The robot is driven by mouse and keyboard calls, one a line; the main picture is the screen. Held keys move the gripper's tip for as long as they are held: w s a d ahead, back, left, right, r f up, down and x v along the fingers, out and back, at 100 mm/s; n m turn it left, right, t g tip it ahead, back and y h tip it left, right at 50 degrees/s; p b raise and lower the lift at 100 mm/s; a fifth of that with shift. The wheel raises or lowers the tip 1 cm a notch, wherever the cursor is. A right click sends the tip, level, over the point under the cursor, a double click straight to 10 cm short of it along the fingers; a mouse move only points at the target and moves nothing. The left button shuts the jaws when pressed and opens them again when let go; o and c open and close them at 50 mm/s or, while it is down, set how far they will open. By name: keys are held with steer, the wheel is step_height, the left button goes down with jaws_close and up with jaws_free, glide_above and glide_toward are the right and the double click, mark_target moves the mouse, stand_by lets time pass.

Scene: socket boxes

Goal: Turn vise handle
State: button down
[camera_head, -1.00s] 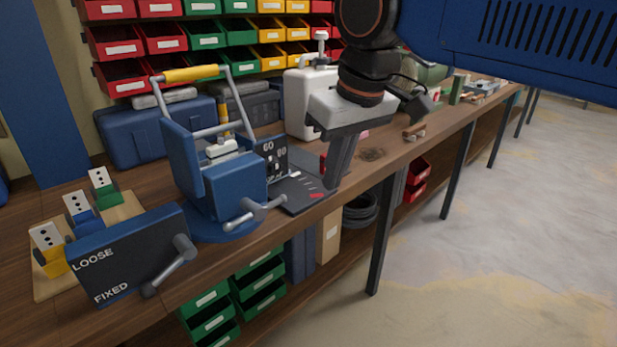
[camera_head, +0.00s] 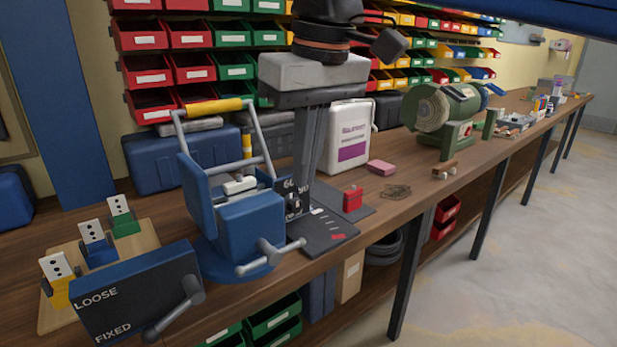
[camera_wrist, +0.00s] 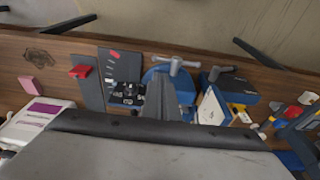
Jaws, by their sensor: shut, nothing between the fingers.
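The blue vise (camera_head: 243,225) stands on the workbench and has a grey T-shaped bar handle (camera_head: 265,258) on its front face. In the wrist view this handle (camera_wrist: 176,66) shows beyond the fingertips, near the bench edge. A blue-edged dark box (camera_head: 137,295) marked LOOSE and FIXED stands to the left, with its grey lever (camera_head: 178,305) pointing down-left towards FIXED. My gripper (camera_head: 303,185) is shut and empty, pointing down behind and right of the vise, apart from the handle. It hides part of the black plate with numbers.
A white container (camera_head: 350,135), a pink block (camera_head: 381,168) and a green grinder (camera_head: 445,108) stand farther right. A wooden board (camera_head: 60,318) with socket pieces is at left.

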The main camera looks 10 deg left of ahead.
mark_target(294, 243)
step_height(294, 243, down, 12)
steer(key=w+a, duration=0.1)
steer(key=shift+w+a, duration=0.3)
steer(key=shift+a, duration=0.1)
stand_by(0.4)
